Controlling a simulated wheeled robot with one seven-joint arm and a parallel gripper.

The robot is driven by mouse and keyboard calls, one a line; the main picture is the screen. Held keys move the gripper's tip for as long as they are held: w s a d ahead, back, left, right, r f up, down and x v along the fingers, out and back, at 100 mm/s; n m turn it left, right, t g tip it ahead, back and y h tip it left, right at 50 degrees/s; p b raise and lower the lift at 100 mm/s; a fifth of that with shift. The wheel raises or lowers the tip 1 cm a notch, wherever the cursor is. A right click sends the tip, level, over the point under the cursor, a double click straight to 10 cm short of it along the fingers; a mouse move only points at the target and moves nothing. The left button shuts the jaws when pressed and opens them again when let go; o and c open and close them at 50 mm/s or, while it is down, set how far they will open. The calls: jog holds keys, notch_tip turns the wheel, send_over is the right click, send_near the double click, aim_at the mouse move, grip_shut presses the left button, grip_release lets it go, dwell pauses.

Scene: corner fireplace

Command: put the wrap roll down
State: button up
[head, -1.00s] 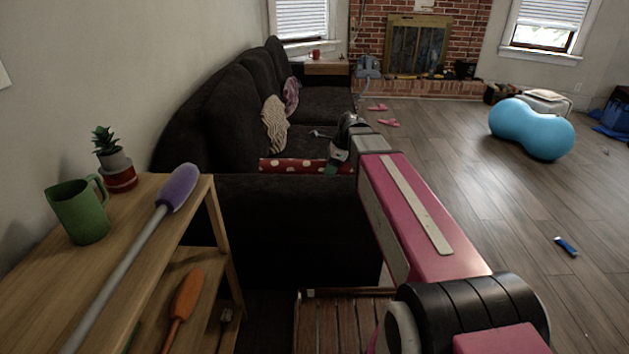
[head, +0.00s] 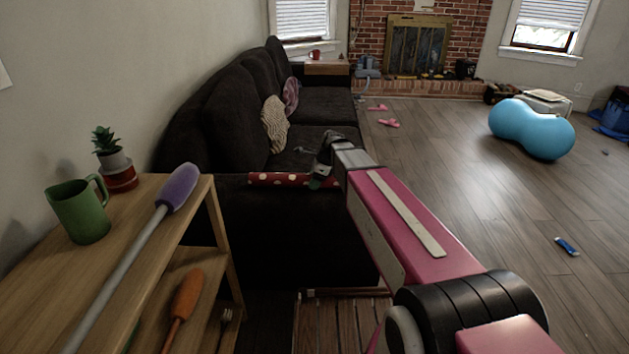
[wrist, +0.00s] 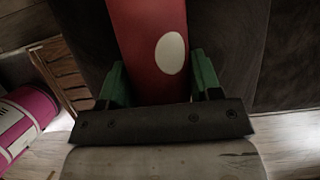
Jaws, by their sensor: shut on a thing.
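The wrap roll (head: 278,179) is a long red tube with white dots. My gripper (head: 322,178) is shut on it near its right end in the head view. The roll lies level across the near end of the dark sofa (head: 290,225), at about the height of the armrest top. I cannot tell whether it touches the sofa. In the wrist view the roll (wrist: 150,50) runs up between the two green fingers (wrist: 158,85). The gripped end of the roll is hidden behind the gripper body.
A wooden shelf (head: 130,215) at the left holds a green mug (head: 80,212), a potted plant and a purple duster (head: 178,188). A slatted wooden piece (head: 340,325) is below my arm. A blue peanut ball (head: 532,130) lies on the open floor to the right.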

jog(key=o, duration=1)
jog(key=v, duration=1.2)
jog(key=shift+r, duration=0.1)
